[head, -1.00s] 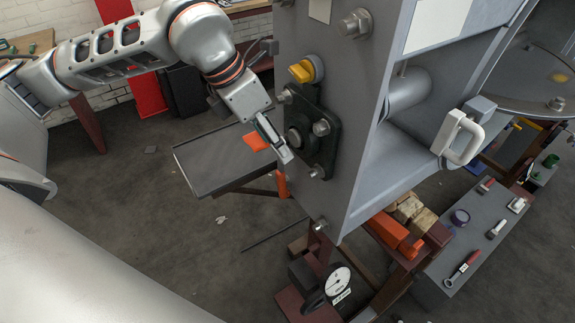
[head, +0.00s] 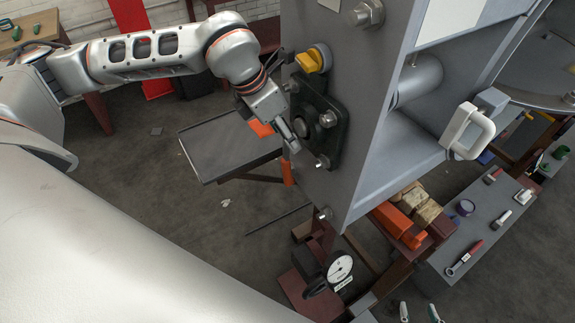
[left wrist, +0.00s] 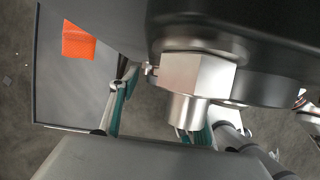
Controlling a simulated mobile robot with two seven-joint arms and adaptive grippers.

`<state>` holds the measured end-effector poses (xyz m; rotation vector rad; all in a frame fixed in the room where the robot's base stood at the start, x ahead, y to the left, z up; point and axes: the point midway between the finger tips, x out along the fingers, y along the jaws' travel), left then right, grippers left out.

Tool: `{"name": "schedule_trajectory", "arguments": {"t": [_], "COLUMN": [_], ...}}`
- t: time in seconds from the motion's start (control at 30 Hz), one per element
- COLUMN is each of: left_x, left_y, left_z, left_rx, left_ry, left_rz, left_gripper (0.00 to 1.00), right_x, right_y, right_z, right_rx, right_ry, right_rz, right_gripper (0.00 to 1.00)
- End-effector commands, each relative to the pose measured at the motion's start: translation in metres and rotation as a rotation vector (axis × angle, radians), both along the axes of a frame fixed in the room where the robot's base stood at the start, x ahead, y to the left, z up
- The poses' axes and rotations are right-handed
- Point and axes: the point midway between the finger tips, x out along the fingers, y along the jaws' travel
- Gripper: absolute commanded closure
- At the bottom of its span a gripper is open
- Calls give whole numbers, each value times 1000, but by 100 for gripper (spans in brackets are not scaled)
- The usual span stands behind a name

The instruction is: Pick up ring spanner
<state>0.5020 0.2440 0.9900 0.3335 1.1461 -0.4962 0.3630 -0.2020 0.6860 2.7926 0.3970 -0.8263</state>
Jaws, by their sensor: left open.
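I cannot make out a ring spanner for certain. A red-handled tool with a pale metal end (head: 464,258) lies on the grey bench top at the right, but its type is unclear. My left gripper (head: 289,136) is beside the black flange (head: 333,140) on the grey housing. In the left wrist view its teal-padded fingers (left wrist: 160,118) are apart, and a large hex bolt head (left wrist: 198,78) fills the space ahead. My right gripper (head: 419,314) shows only its two fingertips at the bottom edge, apart with nothing seen between them.
A dark tray table (head: 215,150) with an orange piece (head: 261,129) is behind my left gripper. A dial gauge (head: 340,268) stands low in front.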

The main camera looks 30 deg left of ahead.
Motion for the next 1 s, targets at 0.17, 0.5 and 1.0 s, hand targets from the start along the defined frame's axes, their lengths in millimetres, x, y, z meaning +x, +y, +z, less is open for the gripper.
{"name": "schedule_trajectory", "arguments": {"t": [0.17,0.5,1.0], "left_x": [0,0,-16], "left_y": [0,0,12], "left_z": [0,1,22], "left_rx": [0,-1,-1], "left_ry": [0,-2,-11], "left_rz": [0,-1,0], "left_gripper": [53,100,100], "right_x": [1,1,1], "right_y": [0,0,0], "right_z": [0,0,-5], "right_rx": [1,1,0], "right_ry": [-2,-2,-1], "right_rz": [0,0,0], "right_gripper": [60,60,60]}}
